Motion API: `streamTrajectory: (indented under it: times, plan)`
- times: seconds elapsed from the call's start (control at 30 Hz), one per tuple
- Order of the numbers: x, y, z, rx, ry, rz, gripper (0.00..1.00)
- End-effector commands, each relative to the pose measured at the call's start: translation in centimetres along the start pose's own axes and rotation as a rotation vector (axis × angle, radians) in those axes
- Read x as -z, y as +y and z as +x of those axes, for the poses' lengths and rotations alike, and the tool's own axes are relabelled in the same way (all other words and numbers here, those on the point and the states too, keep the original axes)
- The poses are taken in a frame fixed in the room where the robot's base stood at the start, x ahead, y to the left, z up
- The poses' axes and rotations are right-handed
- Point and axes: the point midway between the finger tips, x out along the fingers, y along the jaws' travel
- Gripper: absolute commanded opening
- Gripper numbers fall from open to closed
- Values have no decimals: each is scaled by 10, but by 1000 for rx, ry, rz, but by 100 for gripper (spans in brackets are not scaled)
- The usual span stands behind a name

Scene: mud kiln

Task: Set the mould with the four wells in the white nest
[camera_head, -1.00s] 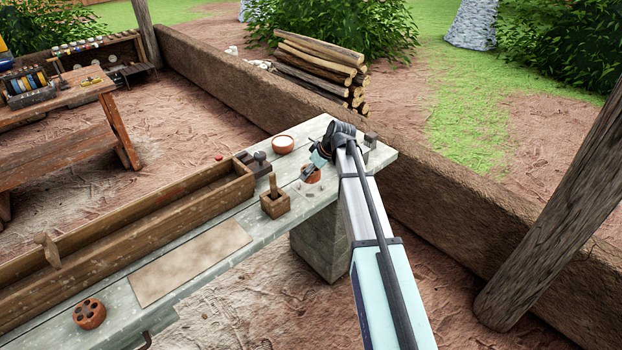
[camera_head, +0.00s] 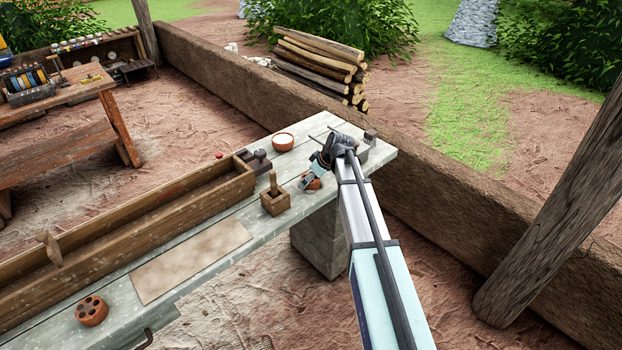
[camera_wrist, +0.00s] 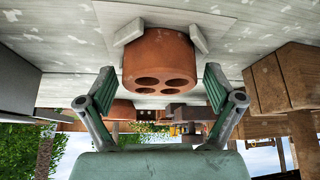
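The terracotta mould with the four wells (camera_wrist: 158,62) sits on the bench between white raised blocks of the white nest (camera_wrist: 200,39), wells facing away from the bench. Any gap between mould and blocks is too small to judge. My gripper (camera_wrist: 160,74) is open, with one finger on each side of the mould and a visible gap to it. In the head view the mould (camera_head: 314,183) is partly hidden by my gripper (camera_head: 308,180), near the bench's right end. Most of the nest is hidden there.
Another terracotta mould (camera_head: 91,311) stands at the bench's near left. A wooden box with a handle (camera_head: 275,202) stands left of my gripper, a bowl (camera_head: 283,142) behind it. A grey block (camera_head: 370,137) is near the right end. A long wooden trough (camera_head: 130,225) lines the back.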

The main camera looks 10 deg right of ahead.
Motion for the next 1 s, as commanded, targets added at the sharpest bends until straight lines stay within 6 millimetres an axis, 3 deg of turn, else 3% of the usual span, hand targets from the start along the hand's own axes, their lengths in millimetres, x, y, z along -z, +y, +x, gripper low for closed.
streamTrajectory:
  times: [0.47, 1.0]
  plan:
    - [1, 0, -9, -1, 1, 0, 96]
    - [1, 0, -103, -2, 1, 1, 96]
